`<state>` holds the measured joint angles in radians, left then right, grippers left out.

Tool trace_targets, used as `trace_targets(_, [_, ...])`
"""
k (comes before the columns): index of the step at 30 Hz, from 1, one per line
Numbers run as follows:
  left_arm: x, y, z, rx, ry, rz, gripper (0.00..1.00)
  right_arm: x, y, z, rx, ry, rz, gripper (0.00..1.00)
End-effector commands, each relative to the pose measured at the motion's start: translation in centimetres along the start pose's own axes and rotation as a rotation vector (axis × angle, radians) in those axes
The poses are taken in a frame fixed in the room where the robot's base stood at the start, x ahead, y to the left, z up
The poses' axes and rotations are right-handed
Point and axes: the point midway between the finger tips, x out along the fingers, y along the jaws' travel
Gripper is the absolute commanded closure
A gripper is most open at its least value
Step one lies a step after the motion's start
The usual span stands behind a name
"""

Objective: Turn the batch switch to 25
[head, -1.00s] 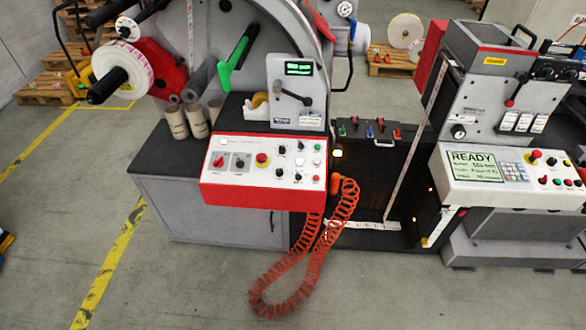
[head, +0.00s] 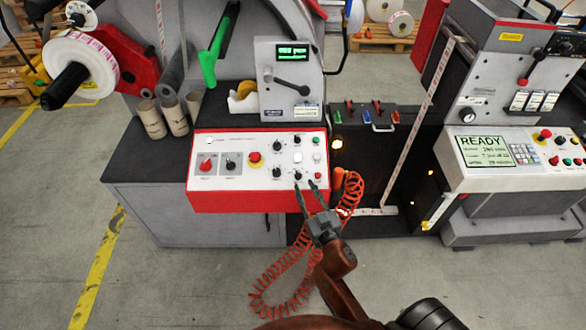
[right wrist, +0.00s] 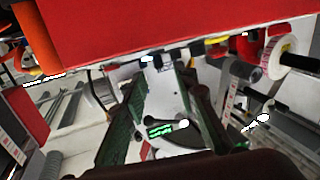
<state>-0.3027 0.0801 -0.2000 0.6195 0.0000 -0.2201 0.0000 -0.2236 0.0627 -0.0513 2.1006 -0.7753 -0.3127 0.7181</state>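The control panel (head: 220,146) has a white sloping face and a red front. It carries a red rotary switch (head: 207,163), a black rotary switch (head: 230,162), a red mushroom button (head: 255,160) and several small black knobs (head: 297,157). Its labels are too small to read, so I cannot tell which one is the batch switch. My right gripper (head: 306,187) is open and empty at the panel's lower right edge; contact cannot be judged. In the right wrist view its two fingers (right wrist: 160,80) stand apart below the red panel front (right wrist: 150,25). My left gripper is out of view.
An orange coiled hose (head: 270,285) hangs beside my right arm. Behind the panel stands a grey unit with a lever (head: 291,86) and green display. Cardboard cores (head: 151,119) stand at the left. A second console (head: 485,152) reads READY. Floor in front is open.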

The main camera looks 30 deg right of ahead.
Motion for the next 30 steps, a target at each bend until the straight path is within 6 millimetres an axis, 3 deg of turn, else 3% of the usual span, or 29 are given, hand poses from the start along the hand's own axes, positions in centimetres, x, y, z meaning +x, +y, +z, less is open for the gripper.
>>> trace_targets(5, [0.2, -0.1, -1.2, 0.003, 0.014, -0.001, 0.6, 2.2, -0.1, -0.2, -0.003, 0.005, -0.003, 0.73])
trace_targets(15, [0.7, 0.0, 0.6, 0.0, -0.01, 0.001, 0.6, 6.9, -0.2, -0.1, -0.002, 0.002, -0.003, 0.73])
trace_targets(26, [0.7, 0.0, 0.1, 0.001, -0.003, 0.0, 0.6, 7.6, -0.1, -0.1, -0.001, 0.001, -0.002, 0.73])
trace_targets(30, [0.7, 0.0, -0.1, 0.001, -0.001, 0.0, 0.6, 7.6, 0.0, -0.1, -0.001, 0.001, -0.001, 0.81])
